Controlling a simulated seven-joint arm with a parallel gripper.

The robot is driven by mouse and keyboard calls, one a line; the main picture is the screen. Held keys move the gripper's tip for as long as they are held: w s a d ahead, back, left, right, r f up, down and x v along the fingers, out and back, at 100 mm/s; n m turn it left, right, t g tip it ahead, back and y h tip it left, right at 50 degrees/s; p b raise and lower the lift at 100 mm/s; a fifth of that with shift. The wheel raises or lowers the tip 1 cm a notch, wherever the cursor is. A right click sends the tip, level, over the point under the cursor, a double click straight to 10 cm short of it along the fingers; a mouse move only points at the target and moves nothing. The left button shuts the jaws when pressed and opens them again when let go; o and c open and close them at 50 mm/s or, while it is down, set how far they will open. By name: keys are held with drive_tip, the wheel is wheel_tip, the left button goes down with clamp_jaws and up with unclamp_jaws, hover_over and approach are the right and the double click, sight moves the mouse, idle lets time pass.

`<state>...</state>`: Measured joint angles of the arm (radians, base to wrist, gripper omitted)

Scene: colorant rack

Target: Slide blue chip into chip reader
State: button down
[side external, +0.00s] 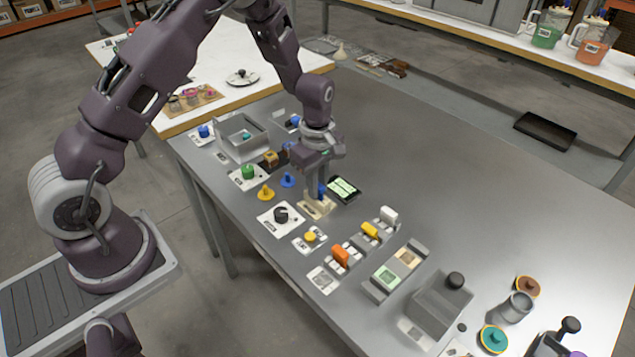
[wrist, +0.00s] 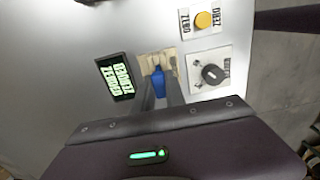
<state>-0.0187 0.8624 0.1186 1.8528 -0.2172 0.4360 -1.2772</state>
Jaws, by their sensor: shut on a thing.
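My gripper (side external: 315,188) points down over the beige chip reader (side external: 313,209) and is shut on the blue chip (side external: 322,189). In the wrist view the blue chip (wrist: 158,84) shows between the two fingers of my gripper (wrist: 160,88). The beige reader (wrist: 152,62) lies just beyond and under the chip there. I cannot tell whether the chip's lower end is in the reader's slot or only above it. A black display (wrist: 115,77) with lit green text sits beside the reader; it also shows in the side view (side external: 343,188).
A black dial (side external: 281,215) on a white plate and a yellow button (side external: 310,237) stand near the reader. A blue peg-like piece (side external: 288,180) and a yellow one (side external: 266,193) are to the left. Orange and yellow switches lie toward the front. The table behind the display is clear.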

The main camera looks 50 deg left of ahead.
drive_tip(key=shift+f, duration=0.25)
drive_tip(key=shift+r, duration=1.5)
drive_tip(key=shift+f, duration=1.4)
drive_tip(key=shift+r, duration=1.4)
drive_tip(key=shift+f, duration=1.5)
drive_tip(key=shift+r, duration=0.2)
